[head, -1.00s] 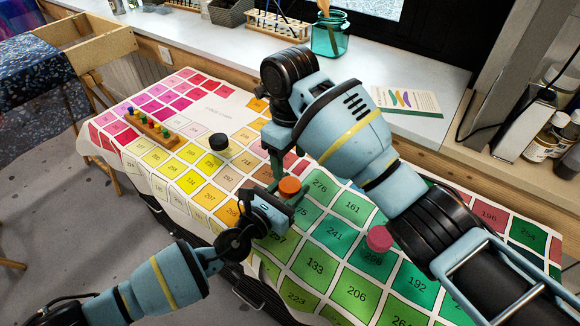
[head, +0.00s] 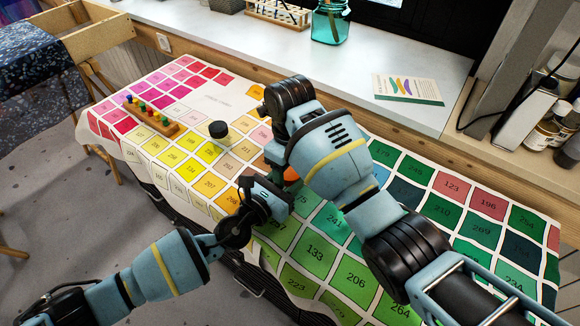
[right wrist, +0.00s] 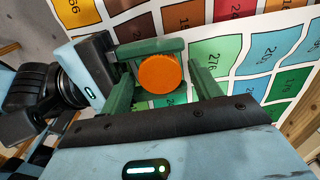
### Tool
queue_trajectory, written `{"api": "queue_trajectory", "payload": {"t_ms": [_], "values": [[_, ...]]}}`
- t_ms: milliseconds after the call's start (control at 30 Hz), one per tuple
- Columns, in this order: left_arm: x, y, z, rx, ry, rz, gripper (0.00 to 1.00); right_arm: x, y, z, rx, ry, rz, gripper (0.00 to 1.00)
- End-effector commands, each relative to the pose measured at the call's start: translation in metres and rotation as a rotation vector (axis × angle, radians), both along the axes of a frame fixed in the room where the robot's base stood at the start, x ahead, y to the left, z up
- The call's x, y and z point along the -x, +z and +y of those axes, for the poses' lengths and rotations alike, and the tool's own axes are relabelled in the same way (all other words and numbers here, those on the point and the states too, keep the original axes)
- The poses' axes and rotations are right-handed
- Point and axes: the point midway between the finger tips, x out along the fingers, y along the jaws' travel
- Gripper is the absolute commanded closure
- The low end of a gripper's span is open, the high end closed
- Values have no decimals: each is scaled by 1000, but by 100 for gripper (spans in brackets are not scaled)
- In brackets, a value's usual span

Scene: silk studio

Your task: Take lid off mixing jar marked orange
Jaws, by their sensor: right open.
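The mixing jar's round orange lid (right wrist: 160,74) shows from above in the right wrist view. In the head view a sliver of the orange lid (head: 291,174) shows, the rest hidden by my right arm. My left gripper (head: 282,192) comes from the left, its green fingers on both sides of the jar just below the lid; the jar's body is mostly hidden. My right gripper (right wrist: 165,88) is open, its two green fingers apart left and right of the lid, not closed on it.
A jar with a black lid (head: 218,130) stands on the numbered colour chart (head: 215,105). A wooden rack of coloured pegs (head: 152,116) lies left of it. A teal glass jar (head: 330,22) and a booklet (head: 407,88) are on the sill behind.

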Motion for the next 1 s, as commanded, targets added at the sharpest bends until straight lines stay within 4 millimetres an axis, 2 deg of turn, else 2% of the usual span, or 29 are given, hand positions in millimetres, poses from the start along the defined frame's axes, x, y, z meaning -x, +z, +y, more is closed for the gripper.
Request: {"api": "queue_trajectory", "payload": {"t_ms": [133, 467, 567, 833, 1000], "values": [[0, -1, 0, 0, 0, 2, 100, 0, 0, 0, 0, 0, 0, 40], [0, -1, 0, -1, 0, 2, 100, 0, 0, 0, 0, -1, 0, 83], [0, -1, 0, -1, 0, 2, 100, 0, 0, 0, 0, 10, 0, 83], [0, -1, 0, -1, -1, 2, 100, 0, 1, 0, 0, 248, 0, 82], [1, -1, 0, -2, -1, 2, 100, 0, 1, 0, 0, 302, 0, 83]]}}
